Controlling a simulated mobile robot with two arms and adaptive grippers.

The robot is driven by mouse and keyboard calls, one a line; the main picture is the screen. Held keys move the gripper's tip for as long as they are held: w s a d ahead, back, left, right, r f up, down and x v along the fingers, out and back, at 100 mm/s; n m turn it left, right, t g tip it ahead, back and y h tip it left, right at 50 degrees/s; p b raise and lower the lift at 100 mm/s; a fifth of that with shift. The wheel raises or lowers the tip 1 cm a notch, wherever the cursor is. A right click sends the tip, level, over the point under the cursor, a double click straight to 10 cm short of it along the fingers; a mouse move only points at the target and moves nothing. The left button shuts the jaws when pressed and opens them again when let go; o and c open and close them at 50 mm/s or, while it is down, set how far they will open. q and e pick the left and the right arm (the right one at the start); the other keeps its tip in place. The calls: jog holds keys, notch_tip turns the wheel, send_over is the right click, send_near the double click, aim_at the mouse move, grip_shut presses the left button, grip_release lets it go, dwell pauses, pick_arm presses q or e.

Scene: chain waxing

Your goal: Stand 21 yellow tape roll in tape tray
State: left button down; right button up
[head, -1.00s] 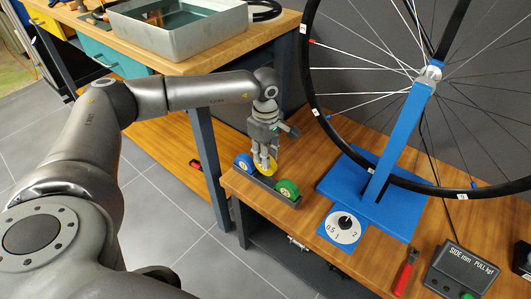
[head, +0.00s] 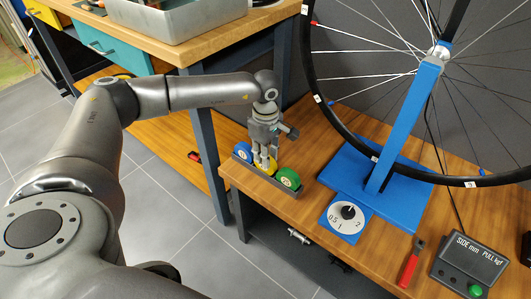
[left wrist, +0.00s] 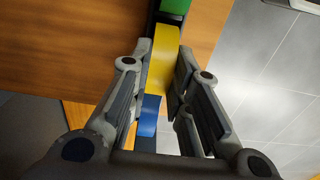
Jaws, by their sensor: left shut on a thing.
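My left gripper (head: 264,164) reaches down over the dark tape tray (head: 262,178) at the left end of the wooden bench. It is shut on the yellow tape roll (head: 271,167), which is upright between the blue tape roll (head: 243,150) and the green tape roll (head: 288,178). In the left wrist view the yellow roll (left wrist: 163,58) lies between the fingers, in line with the blue roll (left wrist: 150,112) and green roll (left wrist: 175,6). The fingers hide part of it; I cannot tell whether it touches the tray floor. My right gripper is out of view.
A blue wheel stand (head: 378,188) with a bicycle wheel stands right of the tray. A dial (head: 347,213), a red-handled tool (head: 411,264) and a dark meter box (head: 470,264) lie on the bench. Another wooden bench with a metal basin (head: 180,17) is behind.

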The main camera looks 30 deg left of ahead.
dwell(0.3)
pick_arm(q)
jog(key=c, duration=1.3)
grip_release()
jog(key=shift+o, duration=0.2)
notch_tip(320, 180, up, 12)
jog(key=shift+f, duration=0.1)
